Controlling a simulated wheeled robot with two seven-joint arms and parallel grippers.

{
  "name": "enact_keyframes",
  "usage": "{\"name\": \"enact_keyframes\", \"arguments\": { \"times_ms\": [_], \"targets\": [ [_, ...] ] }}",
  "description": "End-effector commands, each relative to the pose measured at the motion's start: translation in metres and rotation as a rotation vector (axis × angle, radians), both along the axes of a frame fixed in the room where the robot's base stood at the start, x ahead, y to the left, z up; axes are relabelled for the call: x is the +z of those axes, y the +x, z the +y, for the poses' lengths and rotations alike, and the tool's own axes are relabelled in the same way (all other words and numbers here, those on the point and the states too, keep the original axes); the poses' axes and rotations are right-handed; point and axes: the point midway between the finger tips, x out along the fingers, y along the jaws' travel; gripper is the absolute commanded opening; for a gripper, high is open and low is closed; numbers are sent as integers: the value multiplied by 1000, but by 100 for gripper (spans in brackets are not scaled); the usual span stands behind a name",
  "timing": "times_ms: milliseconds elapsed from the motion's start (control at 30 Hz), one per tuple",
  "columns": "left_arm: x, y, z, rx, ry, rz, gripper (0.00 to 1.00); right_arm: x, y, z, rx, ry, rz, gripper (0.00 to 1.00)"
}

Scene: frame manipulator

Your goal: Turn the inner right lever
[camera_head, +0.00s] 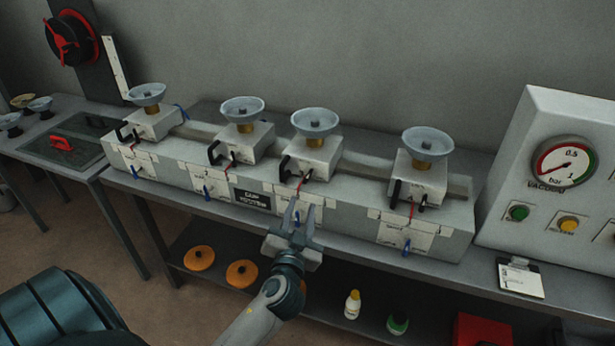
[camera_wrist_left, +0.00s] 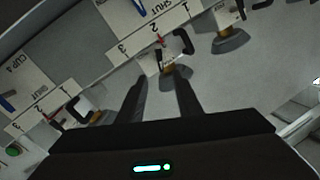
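Four cup units stand in a row on a grey bench box. The third from the left is the inner right one, with a black handle (camera_head: 284,168) on its slide block (camera_head: 312,160) and a pale cup (camera_head: 314,121) on top. A blue lever (camera_head: 297,214) sits on the front plate below, partly covered by my fingers. My left gripper (camera_head: 299,212) is open and empty in front of that plate. In the left wrist view its fingers (camera_wrist_left: 159,98) are apart, and the black handle (camera_wrist_left: 183,42) lies beyond them, with a red pointer near 2. My right gripper is not in view.
The rightmost unit has its own black handle (camera_head: 396,191) and blue lever (camera_head: 407,246). A gauge panel (camera_head: 556,183) stands at the right end. Orange discs (camera_head: 241,273) and small bottles (camera_head: 352,304) sit on the lower shelf.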

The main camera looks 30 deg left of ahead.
Motion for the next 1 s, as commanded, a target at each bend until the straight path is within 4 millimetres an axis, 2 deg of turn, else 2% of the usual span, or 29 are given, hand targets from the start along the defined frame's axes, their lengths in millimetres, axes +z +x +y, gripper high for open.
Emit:
{"name": "enact_keyframes", "arguments": {
  "times_ms": [33, 500, 700, 1000],
  "targets": [
    [5, 10, 5, 1, 2, 0, 32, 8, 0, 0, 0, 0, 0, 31],
    [4, 83, 40, 1, 3, 0, 32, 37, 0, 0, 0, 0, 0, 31],
    [1, 101, 48, -1, 0, 0, 32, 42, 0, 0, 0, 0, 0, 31],
    [0, 108, 51, -1, 0, 0, 32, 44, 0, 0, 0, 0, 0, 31]
  ]
}}
